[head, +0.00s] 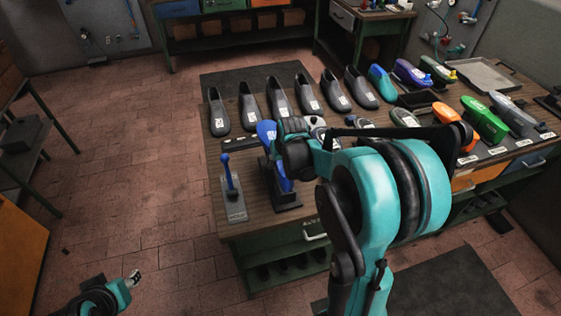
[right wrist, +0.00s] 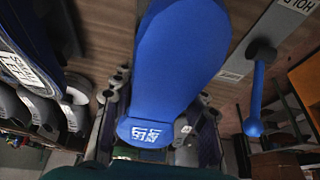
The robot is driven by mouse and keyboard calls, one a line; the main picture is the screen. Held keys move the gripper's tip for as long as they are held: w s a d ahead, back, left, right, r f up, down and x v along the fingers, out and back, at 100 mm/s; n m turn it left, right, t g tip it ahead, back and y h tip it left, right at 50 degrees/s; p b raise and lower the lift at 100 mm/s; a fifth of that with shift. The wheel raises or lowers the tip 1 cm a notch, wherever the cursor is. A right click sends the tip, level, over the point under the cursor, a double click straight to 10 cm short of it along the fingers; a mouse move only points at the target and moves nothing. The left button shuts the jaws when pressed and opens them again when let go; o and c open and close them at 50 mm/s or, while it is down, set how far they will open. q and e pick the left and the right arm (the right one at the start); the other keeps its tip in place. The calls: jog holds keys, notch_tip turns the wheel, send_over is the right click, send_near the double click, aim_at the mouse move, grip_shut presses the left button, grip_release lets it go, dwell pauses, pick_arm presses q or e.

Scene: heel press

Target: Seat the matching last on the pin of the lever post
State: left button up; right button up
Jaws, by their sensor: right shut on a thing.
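A blue last (head: 266,132) is in my right gripper (head: 274,150), above the near left part of the workbench. In the right wrist view the blue last (right wrist: 185,60) fills the middle, its labelled end toward the camera, with a finger of the right gripper (right wrist: 160,120) on each side. A blue upright part (head: 283,178) on a black base (head: 287,202) stands under this gripper. The arm partly hides it, and I cannot tell whether the last touches it. A blue-handled lever (head: 228,172) rises from a grey plate (head: 236,211) beside it. My left gripper (head: 130,282) is low at the left, off the bench; its jaw opening is unclear.
Several dark grey lasts (head: 279,98) line the back of the bench (head: 255,228). Green (head: 484,118), orange (head: 452,125) and purple (head: 411,73) lasts stand at the right. A grey tray (head: 480,76) lies behind them. The floor left of the bench is clear.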

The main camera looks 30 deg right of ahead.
jog(key=shift+f, duration=0.15)
jog(key=o, duration=1.5)
jog(key=v, duration=1.2)
jog(key=shift+a, duration=0.1)
jog(key=s+a+f+n+t+b, duration=0.1)
jog(key=s+a+f+b, duration=0.1)
jog(key=s+a+f, duration=0.1)
jog(key=s+a+f+n+b, duration=0.1)
jog(key=s+a+f+b, duration=0.1)
jog(key=s+a, duration=0.4)
jog(key=s+a+f+t+y+b, duration=0.1)
jog(key=s+a+f+b, duration=0.1)
jog(key=s+a+f, duration=0.2)
jog(key=shift+s+a+f+n+t+b, duration=0.3)
jog(key=shift+s+a+f+n+b, duration=0.1)
jog(key=shift+s+a, duration=0.25)
